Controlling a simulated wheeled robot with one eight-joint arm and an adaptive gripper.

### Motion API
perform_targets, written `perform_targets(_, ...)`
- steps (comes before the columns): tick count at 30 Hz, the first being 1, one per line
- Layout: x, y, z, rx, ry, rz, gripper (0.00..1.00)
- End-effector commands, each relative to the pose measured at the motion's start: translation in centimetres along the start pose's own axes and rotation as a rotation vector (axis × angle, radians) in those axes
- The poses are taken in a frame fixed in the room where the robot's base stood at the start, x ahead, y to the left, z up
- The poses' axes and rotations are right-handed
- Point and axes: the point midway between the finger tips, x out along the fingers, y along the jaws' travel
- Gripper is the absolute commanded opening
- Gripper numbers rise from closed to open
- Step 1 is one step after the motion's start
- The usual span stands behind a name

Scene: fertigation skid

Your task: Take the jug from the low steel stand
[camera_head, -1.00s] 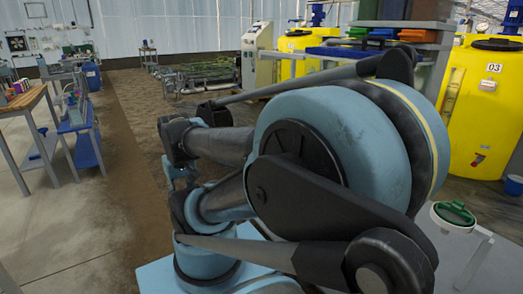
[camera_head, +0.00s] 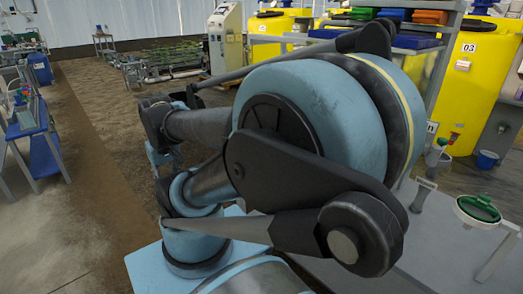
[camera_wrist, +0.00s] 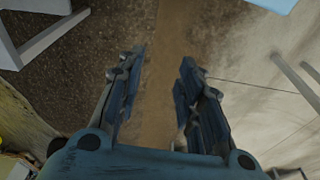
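A round white-rimmed vessel with a green top (camera_head: 478,208), which may be the jug, shows at the right of the head view. It appears to be on or beside a grey metal surface (camera_head: 425,245), which may be the low steel stand; its legs and the vessel's lower body are not clear. My gripper (camera_wrist: 160,62) is open and empty in the wrist view, pointing at brown floor. No jug shows between its fingers. In the head view my own arm hides the gripper and part of the grey surface.
Yellow tanks (camera_head: 475,85) stand behind at right, beside a rack with coloured bins (camera_head: 430,17). A small blue bucket (camera_head: 487,159) is on the floor at right. Blue-shelved tables (camera_head: 42,150) stand at left. The brown floor strip (camera_head: 85,130) between is clear.

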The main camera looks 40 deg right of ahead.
Motion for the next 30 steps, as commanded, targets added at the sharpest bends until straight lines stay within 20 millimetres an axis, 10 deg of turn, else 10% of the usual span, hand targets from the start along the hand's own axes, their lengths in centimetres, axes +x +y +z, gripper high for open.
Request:
perform_targets(5, -1.1, 0.3, 0.2, -0.022, 0.009, 0.004, 0.38)
perform_targets(14, -4.3, 3.9, -5.1, -0.241, -0.028, 0.021, 0.38)
perform_targets(30, -7.1, 16.9, -15.0, -0.728, -0.109, 0.001, 0.38)
